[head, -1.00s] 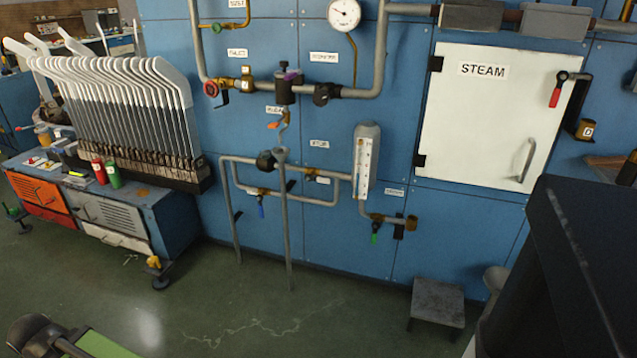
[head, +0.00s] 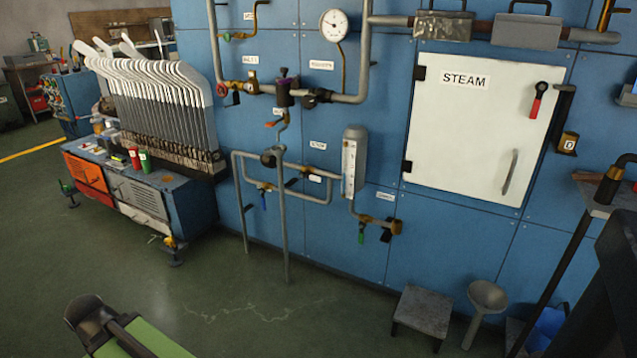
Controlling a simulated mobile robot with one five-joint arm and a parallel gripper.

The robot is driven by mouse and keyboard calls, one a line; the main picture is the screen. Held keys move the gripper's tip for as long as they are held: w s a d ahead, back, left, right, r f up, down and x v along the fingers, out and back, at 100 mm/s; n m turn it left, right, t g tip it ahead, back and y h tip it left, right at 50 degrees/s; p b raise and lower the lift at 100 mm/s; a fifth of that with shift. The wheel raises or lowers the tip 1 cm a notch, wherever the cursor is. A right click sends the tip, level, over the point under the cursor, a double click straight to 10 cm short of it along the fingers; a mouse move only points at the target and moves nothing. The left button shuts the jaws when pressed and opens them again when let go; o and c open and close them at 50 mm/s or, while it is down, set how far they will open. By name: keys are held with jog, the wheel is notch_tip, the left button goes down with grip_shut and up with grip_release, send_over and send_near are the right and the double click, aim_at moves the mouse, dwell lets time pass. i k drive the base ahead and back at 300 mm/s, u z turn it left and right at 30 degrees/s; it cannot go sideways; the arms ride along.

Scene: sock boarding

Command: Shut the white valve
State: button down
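No valve with a clearly white handle can be made out. A small white piece (head: 316,178) sits by the lower pipe loop on the blue wall; I cannot tell whether it is a handle or a label. My gripper is not in view.
A blue cabinet (head: 190,205) with upright sock boards (head: 165,105) stands at left. A grey stool (head: 424,308) and funnel-shaped stand (head: 487,297) are on the floor at right. A green-topped object (head: 140,340) is at the bottom left. Floor before the pipes is clear.

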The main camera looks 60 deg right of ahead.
aim_at(301, 174)
jog(key=z, duration=0.2)
jog(key=i, duration=0.9)
jog(key=u, duration=0.1)
